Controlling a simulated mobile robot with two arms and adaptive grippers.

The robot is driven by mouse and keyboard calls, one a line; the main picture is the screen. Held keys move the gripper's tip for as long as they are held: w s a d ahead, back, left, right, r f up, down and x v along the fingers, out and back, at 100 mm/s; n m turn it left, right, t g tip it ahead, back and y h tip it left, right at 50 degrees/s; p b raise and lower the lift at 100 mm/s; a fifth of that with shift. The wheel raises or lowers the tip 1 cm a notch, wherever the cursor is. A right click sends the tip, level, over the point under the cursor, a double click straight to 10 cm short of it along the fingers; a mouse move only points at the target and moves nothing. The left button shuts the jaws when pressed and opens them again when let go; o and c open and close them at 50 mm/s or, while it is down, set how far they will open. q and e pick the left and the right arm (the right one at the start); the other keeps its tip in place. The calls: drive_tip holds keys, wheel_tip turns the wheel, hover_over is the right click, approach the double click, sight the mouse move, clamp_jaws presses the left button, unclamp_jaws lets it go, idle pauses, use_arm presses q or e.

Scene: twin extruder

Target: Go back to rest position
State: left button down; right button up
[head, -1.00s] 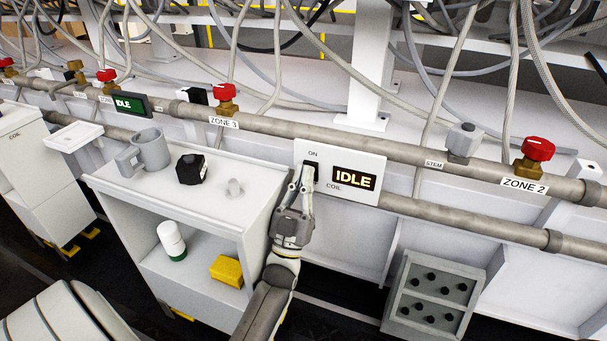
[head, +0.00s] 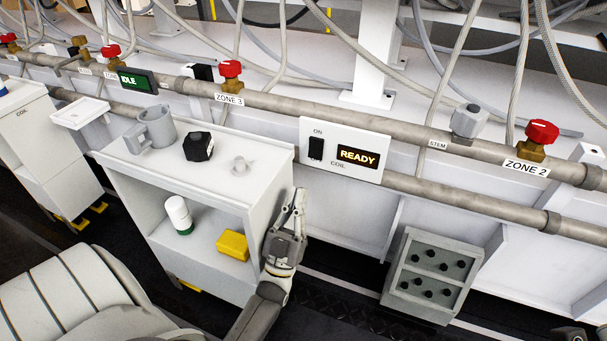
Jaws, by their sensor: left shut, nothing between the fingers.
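My left gripper (head: 294,207) is shut and empty. It points up beside the right side of the white cart (head: 130,180), below the coil panel (head: 309,165) and apart from it. The panel on the wall has a black switch (head: 316,148) and a display (head: 358,156) that reads READY in yellow. My left arm comes in from the bottom of the picture. My right gripper is not clearly in view; a small dark part shows at the lower right edge, and I cannot tell what it is.
A grey button box (head: 434,272) stands right. Pipes (head: 300,110) with red-handled valves cross behind.

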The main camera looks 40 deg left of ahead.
use_arm(q)
drive_tip(key=shift+v, duration=0.9)
